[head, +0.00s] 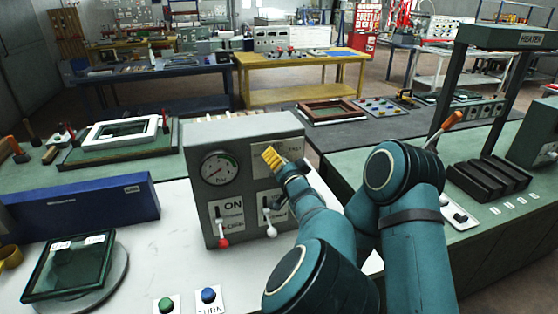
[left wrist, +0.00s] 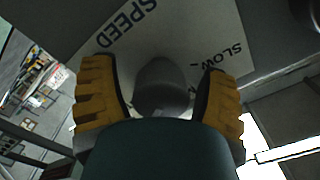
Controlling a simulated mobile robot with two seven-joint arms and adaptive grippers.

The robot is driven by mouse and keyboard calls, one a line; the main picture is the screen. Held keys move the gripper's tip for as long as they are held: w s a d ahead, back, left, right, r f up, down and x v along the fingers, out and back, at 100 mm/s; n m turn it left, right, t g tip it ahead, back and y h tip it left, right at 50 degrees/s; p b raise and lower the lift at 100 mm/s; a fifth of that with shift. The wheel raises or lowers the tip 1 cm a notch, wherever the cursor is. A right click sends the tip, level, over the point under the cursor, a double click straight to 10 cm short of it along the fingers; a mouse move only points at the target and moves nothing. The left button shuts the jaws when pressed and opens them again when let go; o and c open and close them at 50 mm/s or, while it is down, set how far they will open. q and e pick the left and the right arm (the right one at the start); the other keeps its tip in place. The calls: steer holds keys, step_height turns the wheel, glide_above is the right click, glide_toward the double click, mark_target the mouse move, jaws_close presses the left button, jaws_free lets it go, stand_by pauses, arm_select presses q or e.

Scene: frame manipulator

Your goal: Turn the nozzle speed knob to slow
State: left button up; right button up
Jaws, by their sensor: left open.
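The nozzle speed knob (left wrist: 160,84) is a dark grey rounded knob on a pale label plate (left wrist: 190,35) printed SPEED and SLOW in the left wrist view. My left gripper (left wrist: 160,92) is open, its yellow ribbed fingers on either side of the knob, with a visible gap at each side. In the head view, my left gripper (head: 272,157) is at the upper right front of the grey control box (head: 195,152), where it hides the knob. I cannot tell which way the knob points. My right gripper is not in view.
The box also carries a round gauge (head: 219,168), a red-tipped lever (head: 222,228) marked ON and a white-tipped lever (head: 268,218) just below my gripper. A glass pane (head: 70,265), a blue box (head: 90,215), a green button (head: 166,305) and a blue button (head: 208,295) are nearby.

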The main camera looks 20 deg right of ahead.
arm_select(q)
steer(key=c, duration=1.3)
steer(key=shift+o, duration=0.2)
steer(key=shift+f, duration=0.1)
